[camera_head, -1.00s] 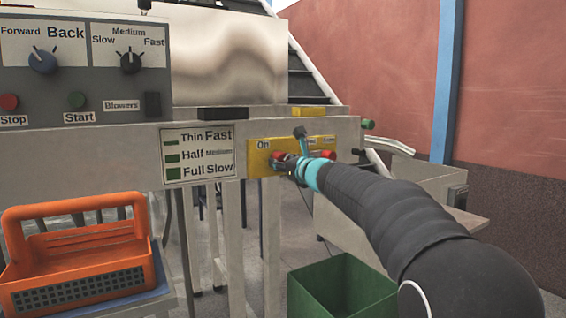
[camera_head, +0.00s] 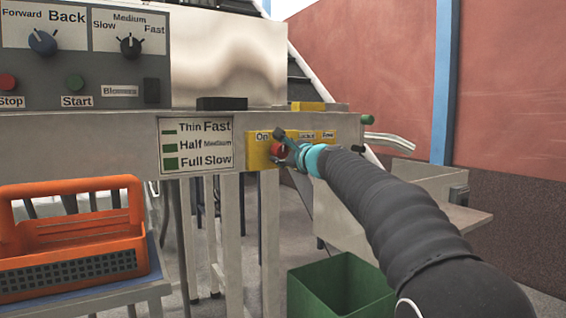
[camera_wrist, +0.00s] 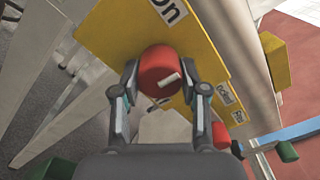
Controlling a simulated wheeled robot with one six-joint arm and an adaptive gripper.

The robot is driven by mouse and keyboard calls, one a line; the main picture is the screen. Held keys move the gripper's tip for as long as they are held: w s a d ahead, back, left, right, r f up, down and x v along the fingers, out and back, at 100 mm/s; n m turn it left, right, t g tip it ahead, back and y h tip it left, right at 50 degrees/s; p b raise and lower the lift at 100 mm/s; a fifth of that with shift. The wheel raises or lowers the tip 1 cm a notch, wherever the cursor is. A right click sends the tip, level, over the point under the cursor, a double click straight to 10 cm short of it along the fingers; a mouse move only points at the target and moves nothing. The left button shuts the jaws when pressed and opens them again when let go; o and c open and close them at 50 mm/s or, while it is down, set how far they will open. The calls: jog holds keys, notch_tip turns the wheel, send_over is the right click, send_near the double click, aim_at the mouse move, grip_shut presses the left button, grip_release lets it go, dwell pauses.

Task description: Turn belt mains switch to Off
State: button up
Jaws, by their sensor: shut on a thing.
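A red knob switch (camera_wrist: 158,66) with a white mark sits on a yellow panel (camera_wrist: 110,42) beside the printed word "On". In the wrist view my gripper (camera_wrist: 161,74) is shut on this knob, one finger on each side. In the head view the knob (camera_head: 277,151) shows at the panel's left part, under "On", partly covered by my gripper (camera_head: 281,153). The white mark lies slantwise on the knob's face. A second red knob (camera_wrist: 221,135) shows lower right in the wrist view. My arm hides part of the panel.
A grey control box (camera_head: 85,65) with dials and buttons is at the upper left. An orange basket (camera_head: 75,240) stands at the lower left. A green bin (camera_head: 340,285) stands below my arm. A green-tipped part (camera_head: 367,119) sticks out right of the panel.

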jog(key=n+b, duration=0.2)
jog(key=n, duration=0.2)
jog(key=shift+f+n+b, duration=0.1)
jog(key=shift+n+b, duration=0.2)
jog(key=shift+b, duration=0.1)
jog(key=n+b, duration=0.2)
jog(key=n, duration=0.2)
jog(key=shift+n, duration=0.4)
jog(key=shift+r+b, duration=0.2)
jog(key=shift+b, duration=0.15)
jog(key=o, duration=1.1)
jog(key=shift+d, duration=0.1)
jog(key=v, duration=1.2)
jog(key=shift+n, duration=0.3)
